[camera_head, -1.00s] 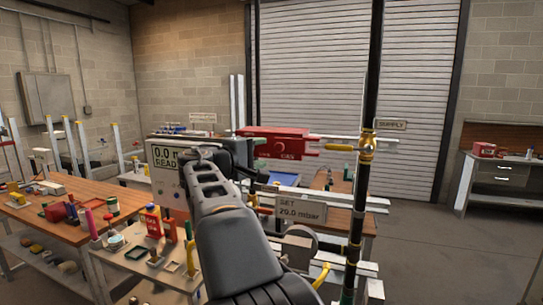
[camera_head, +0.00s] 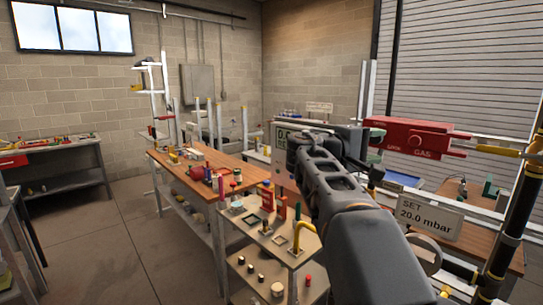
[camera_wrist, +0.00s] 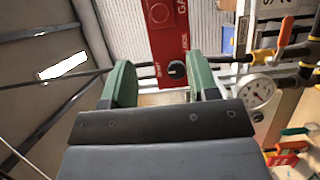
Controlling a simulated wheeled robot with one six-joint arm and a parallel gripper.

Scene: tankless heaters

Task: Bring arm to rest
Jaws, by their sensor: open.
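My gripper (camera_wrist: 158,85) is open and empty in the wrist view, its two green fingers apart. Beyond them is a red gas box (camera_wrist: 168,25) with a dark round knob (camera_wrist: 177,70) showing between the fingers. I cannot tell how far off it is. In the head view my arm rises from the lower right toward the middle, and the red gas box (camera_head: 420,138) shows to the right of its end. The fingertips are mostly hidden there behind the arm. A sign reading SET 20.0 mbar (camera_head: 430,217) is right of the arm.
A grey cart (camera_head: 265,238) with small tools stands close, left of my arm. A wooden workbench (camera_head: 165,158) is behind it. Dark vertical pipework (camera_head: 515,225) stands at the right. A round dial gauge (camera_wrist: 257,92) shows in the wrist view. Open floor (camera_head: 105,245) lies to the left.

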